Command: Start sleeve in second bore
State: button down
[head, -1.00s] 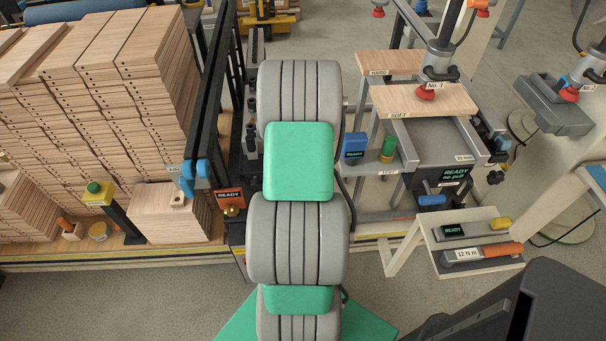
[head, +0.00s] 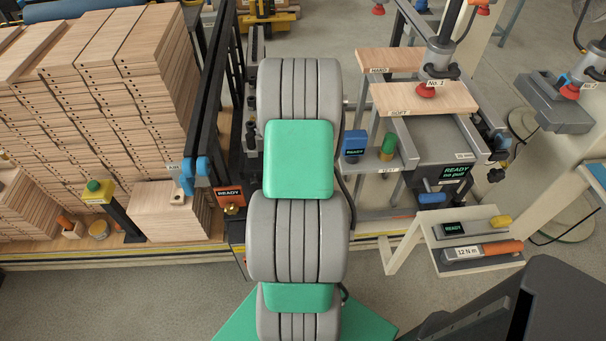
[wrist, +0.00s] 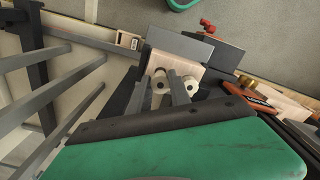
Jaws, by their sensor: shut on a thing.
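In the wrist view my gripper (wrist: 158,77) has its two grey fingers on either side of a pale round sleeve (wrist: 159,86) with a dark hole in its end, and is shut on it. A second pale round piece (wrist: 191,86) with a dark hole shows just right of the right finger. Both are in front of a pale wooden block (wrist: 172,66). The sleeve's far end is hidden, so I cannot tell whether it has entered a bore. In the head view my arm hides the gripper and the sleeve.
A grey plate (wrist: 180,44) lies just beyond the block, and an orange sign (wrist: 258,101) is to the right. In the head view, stacked boards (head: 90,90) fill the left; a small shelf (head: 475,240) with an orange-handled tool (head: 500,248) stands right. Grey floor is open in front.

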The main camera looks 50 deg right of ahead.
jog(key=shift+f+b, duration=0.75)
jog(key=shift+f, duration=0.45)
jog(key=c, duration=1.1)
grip_release()
notch_tip(320, 180, up, 8)
jog(key=p, duration=0.5)
jog(key=shift+p, duration=0.4)
